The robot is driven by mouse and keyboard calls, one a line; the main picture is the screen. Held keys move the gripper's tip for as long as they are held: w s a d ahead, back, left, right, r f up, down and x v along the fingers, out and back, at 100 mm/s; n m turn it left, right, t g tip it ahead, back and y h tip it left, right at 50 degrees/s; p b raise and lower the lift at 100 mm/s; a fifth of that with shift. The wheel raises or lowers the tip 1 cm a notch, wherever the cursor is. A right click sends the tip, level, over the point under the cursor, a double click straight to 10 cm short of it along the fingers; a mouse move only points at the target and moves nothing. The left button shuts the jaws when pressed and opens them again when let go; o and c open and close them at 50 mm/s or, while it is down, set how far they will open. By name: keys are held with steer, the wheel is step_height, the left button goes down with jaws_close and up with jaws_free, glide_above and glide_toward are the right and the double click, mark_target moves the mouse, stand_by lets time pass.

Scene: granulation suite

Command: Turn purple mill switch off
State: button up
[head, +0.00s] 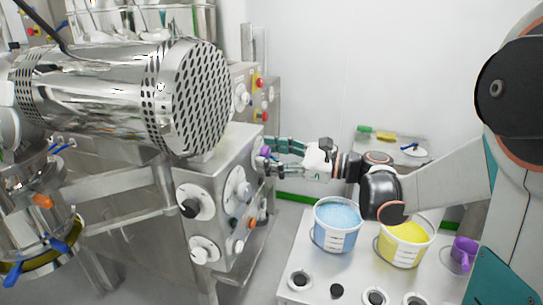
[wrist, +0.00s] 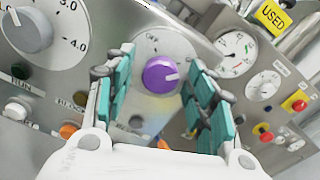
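The purple mill switch (wrist: 160,74) is a round purple knob with a pale pointer line, set on a light round plate (wrist: 185,46) on a steel panel. My gripper (wrist: 160,95) is open, with one teal-padded finger on each side of the knob and gaps between pads and knob. In the head view my gripper (head: 275,156) reaches from the right to the panel's side, and the purple switch (head: 265,151) shows at its fingertips.
A large dial (wrist: 30,30) is left of the knob. Gauges (wrist: 236,50) and red buttons (wrist: 297,103) are at right. An orange button (wrist: 68,130) is below left. A blue-filled bucket (head: 338,225) and a yellow-filled bucket (head: 404,242) stand on a steel table below my arm.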

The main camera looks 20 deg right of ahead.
steer(key=c, duration=0.8)
steer(key=shift+c, duration=0.2)
steer(key=shift+n, duration=0.3)
steer(key=n, duration=0.3)
steer(key=shift+n, duration=0.3)
steer(key=n, duration=0.4)
steer(key=shift+p, duration=0.35)
steer(key=n, duration=0.9)
steer(key=shift+n, duration=0.3)
